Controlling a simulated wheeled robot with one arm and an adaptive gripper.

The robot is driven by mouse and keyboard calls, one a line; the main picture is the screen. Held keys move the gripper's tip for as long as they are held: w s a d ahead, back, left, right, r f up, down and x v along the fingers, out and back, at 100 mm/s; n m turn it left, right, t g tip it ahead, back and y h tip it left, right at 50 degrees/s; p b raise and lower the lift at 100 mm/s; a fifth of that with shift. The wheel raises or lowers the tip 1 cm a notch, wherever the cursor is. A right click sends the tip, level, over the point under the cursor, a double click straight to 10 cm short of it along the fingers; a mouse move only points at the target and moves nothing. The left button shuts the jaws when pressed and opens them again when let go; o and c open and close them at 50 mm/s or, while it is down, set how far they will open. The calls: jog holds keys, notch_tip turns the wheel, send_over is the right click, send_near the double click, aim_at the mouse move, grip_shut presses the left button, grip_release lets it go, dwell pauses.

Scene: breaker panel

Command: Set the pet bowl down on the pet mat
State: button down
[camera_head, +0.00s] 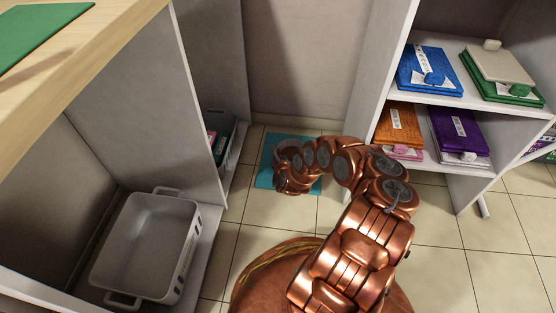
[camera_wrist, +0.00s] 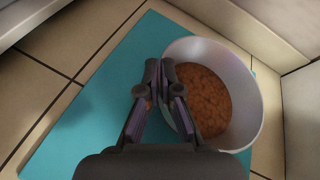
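The pet bowl (camera_wrist: 244,82) is white, round and filled with orange-brown food. The teal pet mat (camera_wrist: 80,135) lies flat on the floor below it; in the head view the mat (camera_head: 264,172) shows by the back wall, partly covered by my arm. My gripper (camera_wrist: 158,68) has one finger inside the bowl and one outside, closed on its left wall. The bowl looks roughly level and overlaps the right part of the mat in the wrist view. I cannot tell whether its base touches the mat. My arm hides most of the bowl in the head view.
A shelf unit (camera_head: 433,96) with colored folders stands right of the mat. At left, a counter (camera_head: 75,45) has open bays holding a grey bin (camera_head: 148,245) and a smaller dark basket (camera_head: 237,143). The tiled floor at lower right is clear.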

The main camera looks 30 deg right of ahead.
notch_tip(320, 180, down, 2)
jog(key=shift+f+b, duration=0.2)
jog(key=shift+b, duration=0.55)
jog(key=c, duration=1.3)
grip_release()
